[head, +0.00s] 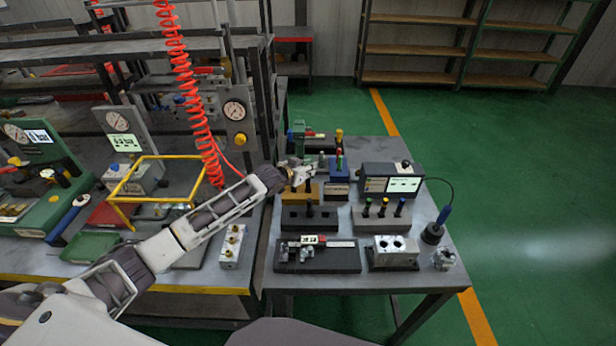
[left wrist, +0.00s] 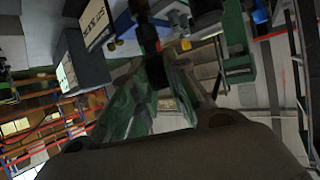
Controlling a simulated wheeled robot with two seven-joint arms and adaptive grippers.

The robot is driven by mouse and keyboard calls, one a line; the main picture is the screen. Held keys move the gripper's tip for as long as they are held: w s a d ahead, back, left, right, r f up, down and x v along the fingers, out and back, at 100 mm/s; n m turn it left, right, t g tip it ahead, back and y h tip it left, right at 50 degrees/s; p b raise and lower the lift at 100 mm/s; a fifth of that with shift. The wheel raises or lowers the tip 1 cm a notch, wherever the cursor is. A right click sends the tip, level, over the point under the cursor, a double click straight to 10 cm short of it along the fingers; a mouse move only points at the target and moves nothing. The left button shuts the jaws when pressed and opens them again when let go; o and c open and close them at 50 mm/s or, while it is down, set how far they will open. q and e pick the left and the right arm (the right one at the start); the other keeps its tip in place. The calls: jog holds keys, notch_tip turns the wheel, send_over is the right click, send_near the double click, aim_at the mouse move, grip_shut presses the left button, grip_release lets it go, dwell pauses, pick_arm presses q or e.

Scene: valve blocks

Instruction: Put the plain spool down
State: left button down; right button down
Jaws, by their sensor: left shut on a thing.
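My left gripper (head: 298,174) is at the end of my left arm, over the back left part of the right-hand table. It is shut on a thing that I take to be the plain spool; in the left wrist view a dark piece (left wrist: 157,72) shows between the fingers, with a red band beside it. The fingers hide most of it, and I cannot tell whether it touches anything below. A dark block with holes (head: 310,217) is in front of the gripper. A rack (head: 381,216) with several coloured-top pieces stands to its right. My right gripper is not in view.
A grey box with a lit screen (head: 392,180) stands at back right. A metal block with two bores (head: 393,252) and a dark tray with a caliper (head: 318,258) are at the front. A blue block (head: 338,168) is close right of the gripper. A red coiled hose (head: 190,90) hangs left.

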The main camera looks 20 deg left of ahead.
aim_at(308, 190)
pick_arm(q)
jog(key=shift+f, duration=1.85)
jog(key=shift+f, duration=0.1)
jog(key=c, duration=1.7)
grip_release()
jog(key=shift+v, duration=6.05)
